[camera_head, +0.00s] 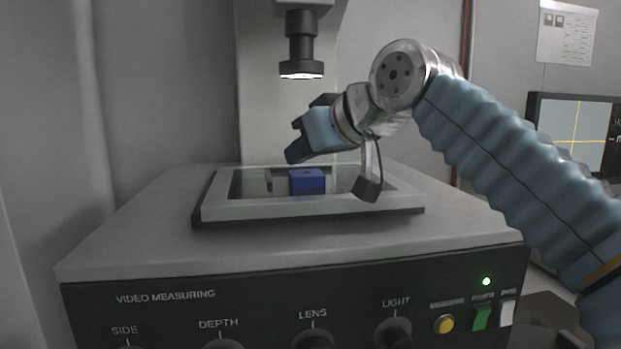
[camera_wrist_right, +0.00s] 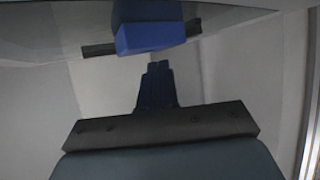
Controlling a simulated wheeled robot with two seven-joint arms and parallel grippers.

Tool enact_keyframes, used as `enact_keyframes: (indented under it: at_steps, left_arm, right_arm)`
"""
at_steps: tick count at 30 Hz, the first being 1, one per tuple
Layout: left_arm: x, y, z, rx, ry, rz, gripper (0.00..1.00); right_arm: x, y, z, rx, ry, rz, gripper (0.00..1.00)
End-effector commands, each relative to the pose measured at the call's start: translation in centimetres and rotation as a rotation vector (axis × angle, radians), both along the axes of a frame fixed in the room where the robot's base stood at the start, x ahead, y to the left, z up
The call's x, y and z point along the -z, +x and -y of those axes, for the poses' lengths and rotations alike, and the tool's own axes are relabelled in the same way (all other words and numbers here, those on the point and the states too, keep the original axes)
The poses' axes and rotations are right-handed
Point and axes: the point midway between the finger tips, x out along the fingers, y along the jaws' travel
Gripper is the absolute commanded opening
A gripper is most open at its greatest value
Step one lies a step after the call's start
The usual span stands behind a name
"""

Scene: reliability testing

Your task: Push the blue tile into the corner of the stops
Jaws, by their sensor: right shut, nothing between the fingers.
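The blue tile (camera_head: 307,181) lies on the glass stage of the measuring machine, near the middle of its pale frame. In the right wrist view the tile (camera_wrist_right: 150,38) shows at the top, beyond my fingertips. Dark bars, which look like the stops, show beside it in that view, one at its left (camera_wrist_right: 98,50) and one at its right (camera_wrist_right: 193,28); whether the tile touches them I cannot tell. My right gripper (camera_head: 292,154) is shut and empty, above and just behind or left of the tile. In the wrist view its fingers (camera_wrist_right: 157,72) are together. My left gripper is out of view.
The pale stage frame (camera_head: 310,208) stands slightly raised on the grey machine body (camera_head: 130,225). A lens column (camera_head: 301,45) hangs above the stage, left of my right wrist. A monitor (camera_head: 575,130) stands at the right. The front panel carries knobs and switches.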

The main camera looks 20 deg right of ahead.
Motion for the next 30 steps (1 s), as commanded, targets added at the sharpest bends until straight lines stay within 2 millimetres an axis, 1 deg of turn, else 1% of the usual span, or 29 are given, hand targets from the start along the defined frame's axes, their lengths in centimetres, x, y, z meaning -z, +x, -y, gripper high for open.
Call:
enact_keyframes:
  at_steps: [9,12,14,18,24,30]
  left_arm:
    - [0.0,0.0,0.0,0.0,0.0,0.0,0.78]
    - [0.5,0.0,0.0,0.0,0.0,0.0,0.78]
    - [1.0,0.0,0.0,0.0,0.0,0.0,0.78]
    - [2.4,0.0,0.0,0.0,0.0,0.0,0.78]
    - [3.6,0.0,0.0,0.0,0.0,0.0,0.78]
    - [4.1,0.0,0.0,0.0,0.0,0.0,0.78]
  right_arm:
    - [0.0,0.0,0.0,0.0,0.0,0.0,0.0]
    - [0.2,-0.3,0.2,0.001,0.0,0.0,0.0]
    - [0.3,-0.8,0.6,0.003,-0.001,0.001,0.0]
    - [0.4,-2.6,1.6,0.001,-0.001,0.002,0.0]
    - [0.3,-5.0,3.0,0.001,0.001,0.004,0.0]
    - [0.1,-6.7,4.1,0.0,0.0,0.001,0.0]
